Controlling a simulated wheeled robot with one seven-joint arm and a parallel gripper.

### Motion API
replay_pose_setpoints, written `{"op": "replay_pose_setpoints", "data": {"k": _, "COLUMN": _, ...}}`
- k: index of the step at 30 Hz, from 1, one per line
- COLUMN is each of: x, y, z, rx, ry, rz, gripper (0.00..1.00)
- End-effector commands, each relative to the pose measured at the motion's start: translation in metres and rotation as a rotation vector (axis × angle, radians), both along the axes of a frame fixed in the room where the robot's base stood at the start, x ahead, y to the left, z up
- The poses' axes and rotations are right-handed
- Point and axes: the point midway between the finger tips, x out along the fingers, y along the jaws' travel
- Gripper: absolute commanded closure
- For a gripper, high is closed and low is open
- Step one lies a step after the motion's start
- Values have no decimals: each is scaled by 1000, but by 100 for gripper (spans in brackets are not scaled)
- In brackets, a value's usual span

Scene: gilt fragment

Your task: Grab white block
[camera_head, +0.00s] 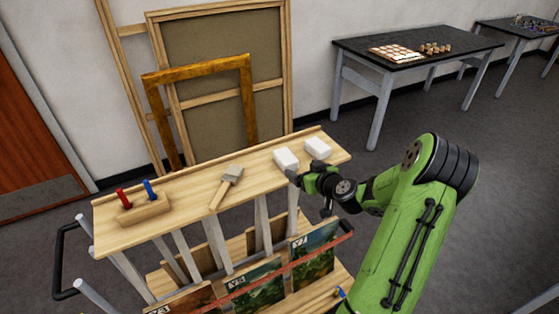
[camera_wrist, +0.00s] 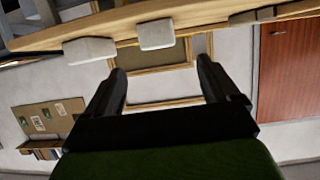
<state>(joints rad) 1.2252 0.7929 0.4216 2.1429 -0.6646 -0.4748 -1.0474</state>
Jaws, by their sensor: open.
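Two white blocks lie on the wooden top of the rack. The left white block (camera_head: 286,159) is close to my gripper (camera_head: 300,180), and the right white block (camera_head: 317,148) is near the right end of the top. My gripper is at the front edge of the top, beside the left block. In the wrist view, which looks upside down, my gripper (camera_wrist: 162,70) is open with nothing between its fingers. One white block (camera_wrist: 156,34) appears just beyond the gap between the fingers. The other white block (camera_wrist: 90,50) appears outside the left finger.
The wooden top (camera_head: 190,187) also bears a brush (camera_head: 230,180) and a small wooden holder (camera_head: 143,210) with red and blue handles. Paintings (camera_head: 315,245) stand in the rack below. Frames (camera_head: 225,85) lean against the wall behind. A dark table (camera_head: 415,50) stands at the back right.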

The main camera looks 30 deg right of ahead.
Motion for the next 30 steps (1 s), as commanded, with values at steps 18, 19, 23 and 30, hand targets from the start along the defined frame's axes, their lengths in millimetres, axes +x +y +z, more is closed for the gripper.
{"op": "replay_pose_setpoints", "data": {"k": 18, "x": 104, "y": -9, "z": -38, "rx": 3, "ry": 1, "rz": 1, "gripper": 12}}
{"op": "replay_pose_setpoints", "data": {"k": 19, "x": 106, "y": -9, "z": -40, "rx": 2, "ry": 1, "rz": 0, "gripper": 12}}
{"op": "replay_pose_setpoints", "data": {"k": 23, "x": 109, "y": -10, "z": -42, "rx": 2, "ry": 4, "rz": 1, "gripper": 12}}
{"op": "replay_pose_setpoints", "data": {"k": 30, "x": 108, "y": -10, "z": -42, "rx": 1, "ry": 3, "rz": 1, "gripper": 33}}
